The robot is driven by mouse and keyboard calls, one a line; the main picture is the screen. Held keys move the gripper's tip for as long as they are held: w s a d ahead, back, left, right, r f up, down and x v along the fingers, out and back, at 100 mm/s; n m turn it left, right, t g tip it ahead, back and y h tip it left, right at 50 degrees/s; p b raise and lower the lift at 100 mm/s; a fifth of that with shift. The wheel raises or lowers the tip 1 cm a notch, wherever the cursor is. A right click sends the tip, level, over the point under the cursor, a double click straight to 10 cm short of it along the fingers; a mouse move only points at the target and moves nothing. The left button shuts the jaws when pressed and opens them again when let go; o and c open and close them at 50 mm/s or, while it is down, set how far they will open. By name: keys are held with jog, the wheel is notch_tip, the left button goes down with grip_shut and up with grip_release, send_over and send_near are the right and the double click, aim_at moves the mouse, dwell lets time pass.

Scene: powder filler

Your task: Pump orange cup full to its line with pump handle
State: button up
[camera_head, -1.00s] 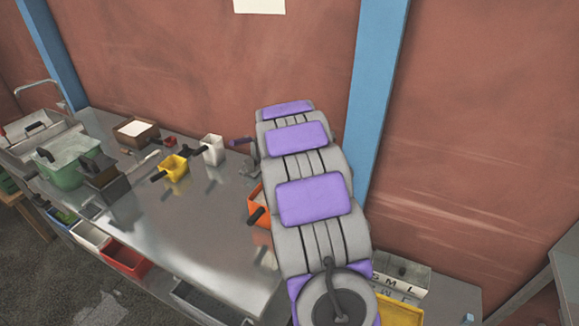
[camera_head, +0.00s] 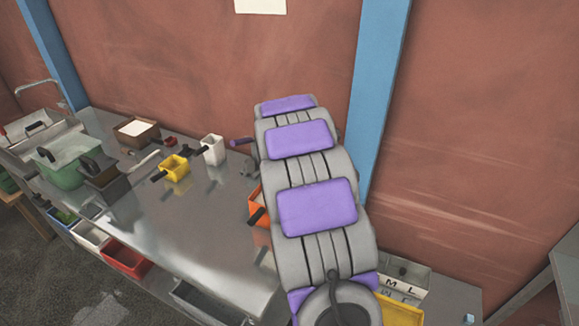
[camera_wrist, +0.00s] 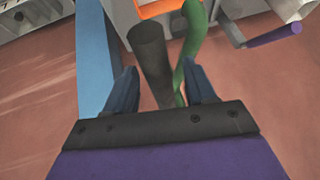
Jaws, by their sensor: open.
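The orange cup (camera_head: 256,205) stands on the metal bench, partly hidden behind my arm, with its dark handle (camera_head: 257,216) sticking out toward the front. An orange edge (camera_wrist: 158,8), probably of that cup, shows at the top of the wrist view. My gripper (camera_wrist: 161,88) is open in the wrist view. A thick dark bar (camera_wrist: 150,58), possibly the pump handle, lies in view between its fingers with gaps on both sides. I cannot tell how deep it is between them. The cup's fill level and line are hidden. My gripper is hidden in the head view.
A green tube (camera_wrist: 190,45) runs beside the dark bar. A purple handle (camera_head: 240,141) sticks out left of my arm. A yellow cup (camera_head: 174,166) and white cup (camera_head: 213,149) stand farther left. A blue post (camera_head: 382,90) rises behind. The bench's middle front is clear.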

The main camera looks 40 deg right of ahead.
jog(key=v, duration=1.4)
jog(key=shift+s+p, duration=0.15)
jog(key=shift+p, duration=0.15)
jog(key=shift+a, duration=0.1)
